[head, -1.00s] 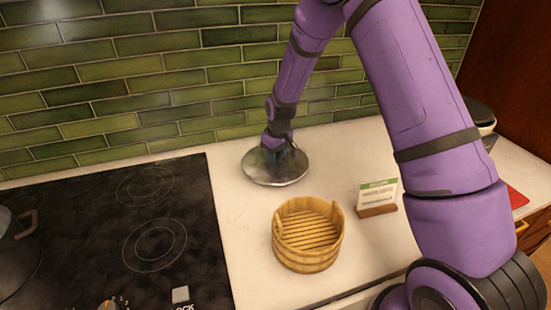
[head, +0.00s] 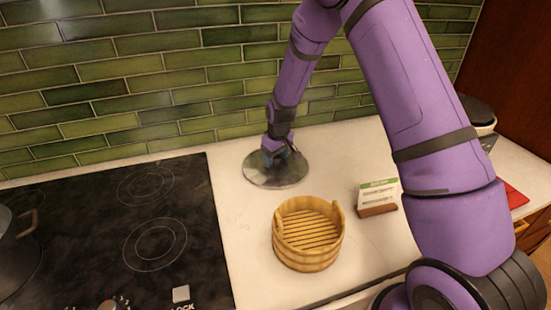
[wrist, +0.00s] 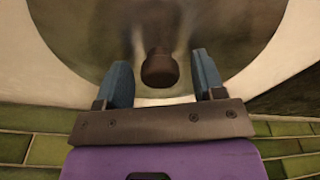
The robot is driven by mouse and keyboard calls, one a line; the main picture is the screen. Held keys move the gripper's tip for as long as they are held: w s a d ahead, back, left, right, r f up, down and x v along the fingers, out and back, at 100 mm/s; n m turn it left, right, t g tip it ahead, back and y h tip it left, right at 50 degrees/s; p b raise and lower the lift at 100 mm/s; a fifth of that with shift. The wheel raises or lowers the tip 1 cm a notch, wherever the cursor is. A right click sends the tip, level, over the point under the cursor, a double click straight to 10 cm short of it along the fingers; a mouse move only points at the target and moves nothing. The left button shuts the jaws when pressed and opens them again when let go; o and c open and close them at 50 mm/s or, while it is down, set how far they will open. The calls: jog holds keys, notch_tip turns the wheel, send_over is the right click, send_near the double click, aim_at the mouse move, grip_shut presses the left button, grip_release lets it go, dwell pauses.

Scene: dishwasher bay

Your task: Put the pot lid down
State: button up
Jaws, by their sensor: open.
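The pot lid (head: 262,177) is a round, shiny grey disc. It lies flat on the pale counter near the tiled wall, to the right of the cooktop. In the wrist view the lid (wrist: 90,45) fills the upper middle, with its dark knob (wrist: 159,68) standing up. My gripper (head: 279,152) is over the lid. In the wrist view my gripper (wrist: 162,82) is open, with one blue finger on each side of the knob and a gap visible between each finger and the knob.
A round wooden steamer basket (head: 308,235) stands in front of the lid. A card in a wooden holder (head: 377,197) stands to its right. The black cooktop (head: 100,225) is at left, with a dark pot (head: 15,255) at its edge. The green tiled wall (head: 150,85) is close behind.

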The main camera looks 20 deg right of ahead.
aim_at(279, 160)
jog(key=s+d+r, duration=0.1)
jog(key=s+r, duration=0.2)
jog(key=r, duration=0.5)
jog(key=s+d+r+m+t, duration=0.1)
jog(key=s+r, duration=0.2)
jog(key=r, duration=0.5)
jog(key=s+d+r, duration=0.1)
jog(key=s+r, duration=0.2)
jog(key=r, duration=0.5)
jog(key=s+d+r+m+t, duration=0.1)
jog(key=s+r, duration=0.3)
jog(key=s, duration=0.6)
jog(key=s+d+r+m+t, duration=0.1)
jog(key=s+r, duration=0.3)
jog(key=s, duration=0.6)
jog(key=s+d+r+m+t, duration=0.1)
jog(key=s+d+r+m, duration=0.1)
jog(key=s, duration=0.8)
jog(key=shift+r+h, duration=0.3)
jog(key=shift+r, duration=0.6)
